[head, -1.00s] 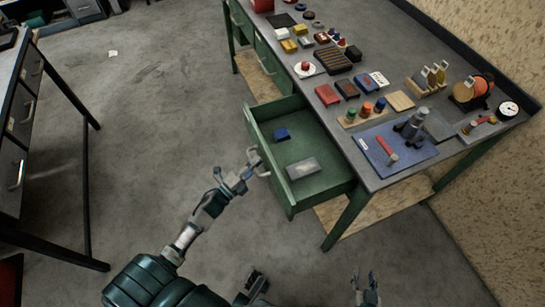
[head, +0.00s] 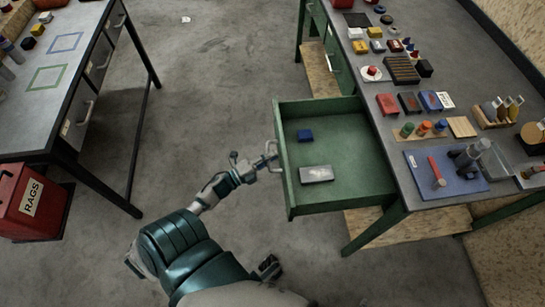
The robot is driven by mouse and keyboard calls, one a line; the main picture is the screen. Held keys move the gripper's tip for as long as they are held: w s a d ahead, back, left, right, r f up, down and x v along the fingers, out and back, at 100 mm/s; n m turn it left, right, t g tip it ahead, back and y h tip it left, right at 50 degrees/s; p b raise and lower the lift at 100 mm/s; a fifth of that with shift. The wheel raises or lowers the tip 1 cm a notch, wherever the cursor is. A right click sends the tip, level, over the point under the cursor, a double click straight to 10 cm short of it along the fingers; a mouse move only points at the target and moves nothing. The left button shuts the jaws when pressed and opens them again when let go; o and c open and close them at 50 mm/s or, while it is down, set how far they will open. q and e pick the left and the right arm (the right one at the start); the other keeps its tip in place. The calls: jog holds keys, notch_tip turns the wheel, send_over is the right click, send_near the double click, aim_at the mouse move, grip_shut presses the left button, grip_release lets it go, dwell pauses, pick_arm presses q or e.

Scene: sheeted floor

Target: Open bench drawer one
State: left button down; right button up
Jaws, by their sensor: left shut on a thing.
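The green bench drawer (head: 345,185) stands pulled out from the green-framed bench (head: 400,190) on the right. Inside it lie a small blue block (head: 305,135) and a grey metal box (head: 316,174), apart from each other. My left gripper (head: 268,160) is shut on the handle (head: 277,157) at the drawer's front. The fingers hide part of the handle. What shows at the bottom, beside my body, is too unclear to tell as my right gripper.
The bench top holds many tools, including a blue mat (head: 445,175) with a red-handled hammer (head: 436,170). Another bench (head: 70,85) and a red rags bin (head: 30,203) stand at the left. The floor (head: 195,80) between the benches is open.

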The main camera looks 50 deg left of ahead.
pick_arm(q)
jog(key=shift+a, duration=0.3)
jog(key=c, duration=1.3)
grip_release()
jog(key=shift+w+f, duration=0.1)
jog(key=shift+c, duration=0.2)
jog(key=shift+o, duration=0.8)
jog(key=shift+a+f, duration=0.1)
jog(key=shift+w+a+f, duration=0.1)
jog(key=shift+s, duration=0.35)
jog(key=v, duration=1.1)
jog(key=shift+a, duration=0.3)
jog(key=shift+s+d, duration=0.15)
jog(key=shift+d, duration=0.05)
